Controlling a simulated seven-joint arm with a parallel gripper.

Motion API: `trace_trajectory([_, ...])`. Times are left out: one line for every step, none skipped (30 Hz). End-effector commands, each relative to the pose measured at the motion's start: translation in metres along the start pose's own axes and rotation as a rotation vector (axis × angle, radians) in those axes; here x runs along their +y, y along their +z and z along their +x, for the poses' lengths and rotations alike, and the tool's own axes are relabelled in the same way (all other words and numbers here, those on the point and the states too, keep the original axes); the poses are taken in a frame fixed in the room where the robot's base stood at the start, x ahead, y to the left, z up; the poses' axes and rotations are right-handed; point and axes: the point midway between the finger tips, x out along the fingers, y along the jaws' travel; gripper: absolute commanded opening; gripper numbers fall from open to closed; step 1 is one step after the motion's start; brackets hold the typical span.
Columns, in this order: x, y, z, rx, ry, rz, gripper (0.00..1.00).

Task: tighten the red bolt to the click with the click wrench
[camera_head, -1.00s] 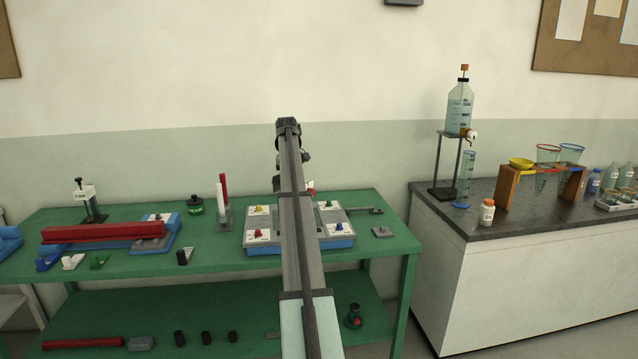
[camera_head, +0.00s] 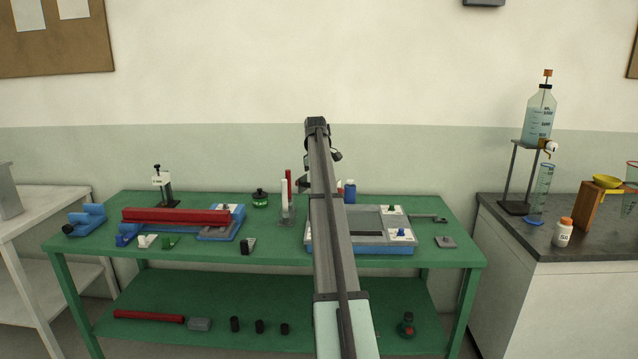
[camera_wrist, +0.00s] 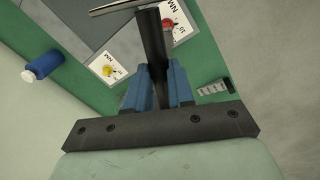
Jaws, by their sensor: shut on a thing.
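In the wrist view my gripper (camera_wrist: 158,85) is shut on the dark handle of the click wrench (camera_wrist: 151,38). A thin grey metal bar crosses the handle's far end at the picture's top edge. The red bolt (camera_wrist: 168,23) sits on a white NM-marked label just right of the handle in the picture. I cannot tell whether the wrench touches it. A yellow bolt (camera_wrist: 109,70) sits on another label to the left. In the head view the bolt plate (camera_head: 370,248) lies on the green bench; my arm covers its left part, the red bolt and my gripper.
A green bolt (camera_head: 391,208) and a blue bolt (camera_head: 401,232) show on the plate's right side. A blue bottle (camera_head: 350,191) stands behind it. A red bar (camera_head: 175,216) on a blue fixture lies left. A grey tool (camera_head: 428,218) lies right.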

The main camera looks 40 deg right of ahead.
Motion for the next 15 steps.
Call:
trace_trajectory([0.000, 0.000, 0.000, 0.000, 0.001, 0.000, 0.00])
trace_trajectory([0.000, 0.000, 0.001, 0.000, 0.001, 0.001, 0.00])
trace_trajectory([0.000, 0.000, 0.002, 0.000, 0.001, 0.001, 0.00])
trace_trajectory([0.000, 0.000, 0.003, 0.001, 0.001, 0.001, 0.00])
trace_trajectory([0.000, 0.000, 0.004, 0.001, 0.001, 0.001, 0.00])
trace_trajectory([0.000, 0.000, 0.005, 0.001, 0.001, 0.001, 0.00])
trace_trajectory([-0.001, 0.000, 0.006, 0.001, 0.001, 0.001, 0.00])
trace_trajectory([-0.001, 0.000, 0.007, 0.001, 0.001, 0.001, 0.00])
trace_trajectory([-0.001, 0.000, 0.009, 0.001, 0.001, 0.001, 0.00])
trace_trajectory([-0.001, 0.000, 0.010, 0.000, 0.001, 0.002, 0.00])
trace_trajectory([-0.001, 0.000, 0.011, 0.000, 0.001, 0.002, 0.00])
trace_trajectory([-0.001, 0.000, 0.013, 0.000, 0.001, 0.002, 0.00])
trace_trajectory([-0.001, 0.000, 0.015, 0.000, 0.001, 0.002, 0.00])
trace_trajectory([-0.002, 0.000, 0.016, 0.000, 0.001, 0.002, 0.00])
trace_trajectory([-0.002, 0.000, 0.018, 0.000, 0.000, 0.002, 0.00])
